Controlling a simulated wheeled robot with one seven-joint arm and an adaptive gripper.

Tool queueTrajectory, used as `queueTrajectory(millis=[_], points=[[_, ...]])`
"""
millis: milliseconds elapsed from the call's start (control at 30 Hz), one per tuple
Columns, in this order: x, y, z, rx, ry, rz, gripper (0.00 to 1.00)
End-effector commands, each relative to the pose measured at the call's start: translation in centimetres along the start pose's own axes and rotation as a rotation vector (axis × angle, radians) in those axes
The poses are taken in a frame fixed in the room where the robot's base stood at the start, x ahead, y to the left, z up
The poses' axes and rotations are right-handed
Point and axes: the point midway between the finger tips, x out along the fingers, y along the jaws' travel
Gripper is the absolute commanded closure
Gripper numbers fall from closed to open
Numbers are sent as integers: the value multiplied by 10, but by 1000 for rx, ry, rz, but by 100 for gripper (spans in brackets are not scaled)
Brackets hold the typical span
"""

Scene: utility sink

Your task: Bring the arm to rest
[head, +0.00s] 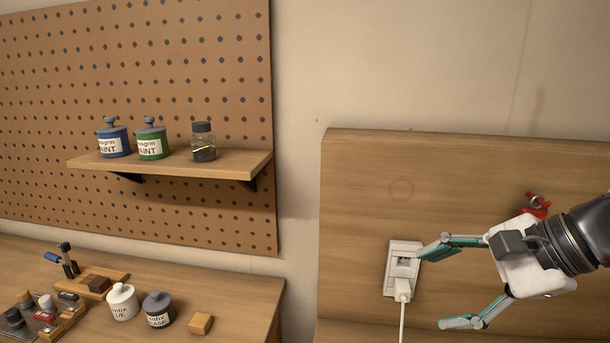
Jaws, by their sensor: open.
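My gripper (452,285) is at the right of the head view, in front of the wooden panel. Its two teal-and-grey fingers are spread apart and point left. Nothing is between them. The upper fingertip overlaps the edge of a white wall outlet (392,262); I cannot tell whether it touches. A white plug (402,290) sits in the outlet's lower part, with its cable hanging down.
A red object (537,206) is on the panel above my gripper. A wooden shelf (215,168) on the pegboard holds two paint pots and a jar. A workbench (245,300) at lower left carries pots, blocks and tools. The panel's upper middle is clear.

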Motion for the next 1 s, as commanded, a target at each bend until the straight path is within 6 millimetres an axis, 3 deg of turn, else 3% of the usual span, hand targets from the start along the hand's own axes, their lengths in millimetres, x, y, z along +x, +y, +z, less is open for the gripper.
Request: queueTrajectory(millis=[33, 200, 300, 433, 600, 1000], points=[[4, 14, 20, -182, 25, 80, 32], [0, 53, 46, -778, 136, 309, 32], [-9, 62, 51, -1090, 207, 399, 32], [-20, 63, 54, -1382, 285, 470, 32], [-27, 60, 55, -1548, 338, 507, 32], [-28, 60, 54, -1558, 341, 512, 32]])
